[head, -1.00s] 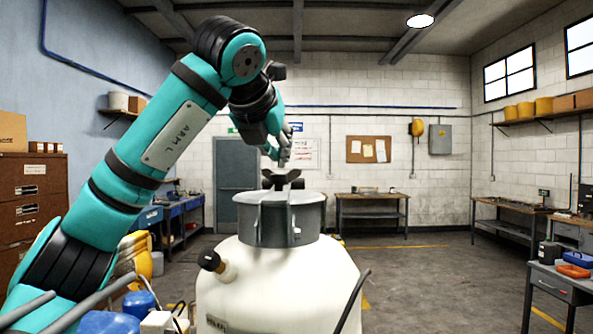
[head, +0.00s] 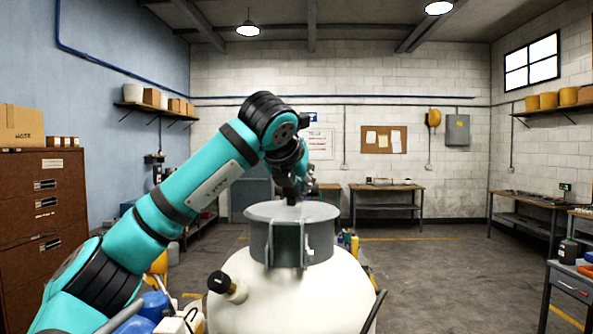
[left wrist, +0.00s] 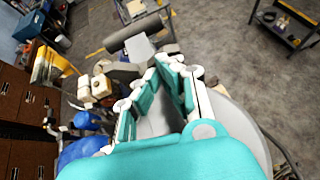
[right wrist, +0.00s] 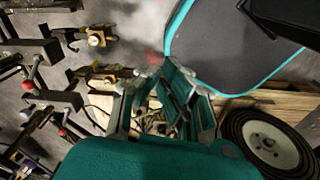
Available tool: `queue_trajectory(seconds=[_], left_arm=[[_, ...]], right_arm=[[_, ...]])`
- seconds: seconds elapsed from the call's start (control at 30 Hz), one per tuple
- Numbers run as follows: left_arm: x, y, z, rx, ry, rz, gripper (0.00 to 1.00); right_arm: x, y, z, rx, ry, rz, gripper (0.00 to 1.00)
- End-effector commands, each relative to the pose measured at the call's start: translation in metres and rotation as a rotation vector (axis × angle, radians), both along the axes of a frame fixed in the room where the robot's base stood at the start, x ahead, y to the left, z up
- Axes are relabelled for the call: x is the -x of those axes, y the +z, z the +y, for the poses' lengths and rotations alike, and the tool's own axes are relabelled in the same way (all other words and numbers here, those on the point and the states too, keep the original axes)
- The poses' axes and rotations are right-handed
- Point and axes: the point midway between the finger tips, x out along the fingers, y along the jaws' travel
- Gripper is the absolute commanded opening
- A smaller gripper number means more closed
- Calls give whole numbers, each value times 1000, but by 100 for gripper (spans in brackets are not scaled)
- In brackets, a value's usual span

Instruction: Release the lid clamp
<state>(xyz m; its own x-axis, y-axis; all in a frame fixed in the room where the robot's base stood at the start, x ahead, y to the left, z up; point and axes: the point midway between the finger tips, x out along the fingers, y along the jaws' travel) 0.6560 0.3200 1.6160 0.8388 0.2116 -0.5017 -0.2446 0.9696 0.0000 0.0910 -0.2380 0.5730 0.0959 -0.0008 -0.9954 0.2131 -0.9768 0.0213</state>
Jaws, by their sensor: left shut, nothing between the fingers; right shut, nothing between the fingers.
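The white tank (head: 330,297) stands in front of me in the head view, with a grey round lid (head: 265,211) on top. Upright grey brackets show on the lid's near side. My left gripper (head: 292,199) points down at the middle of the lid top and hides the clamp knob there; I cannot tell whether it touches. In the left wrist view its fingers (left wrist: 165,92) are in front of the grey lid (left wrist: 236,118) and hold nothing. My right gripper (right wrist: 168,105) shows only in the right wrist view, shut and empty, away from the lid.
A black-capped side fitting (head: 222,284) sticks out of the tank's left shoulder. Blue containers (head: 155,304) are at lower left, beside a brown cabinet (head: 45,215). Open floor lies to the right, with a workbench (head: 572,283) at the edge. A wheel (right wrist: 268,145) is near my right gripper.

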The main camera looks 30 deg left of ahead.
Motion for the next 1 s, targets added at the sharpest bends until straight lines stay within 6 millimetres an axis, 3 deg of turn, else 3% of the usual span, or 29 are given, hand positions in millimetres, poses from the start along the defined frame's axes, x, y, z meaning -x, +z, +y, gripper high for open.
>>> queue_trajectory(seconds=[0.33,0.53,1.0], left_arm=[[-2,-1,0,0,-1,0,0],[-8,-4,1,2,-1,0,0],[-7,3,2,0,-2,0,0]], right_arm=[[3,-2,2,-2,-1,4,0],[6,-16,9,-9,-2,9,0],[4,-11,6,-7,0,7,0]])
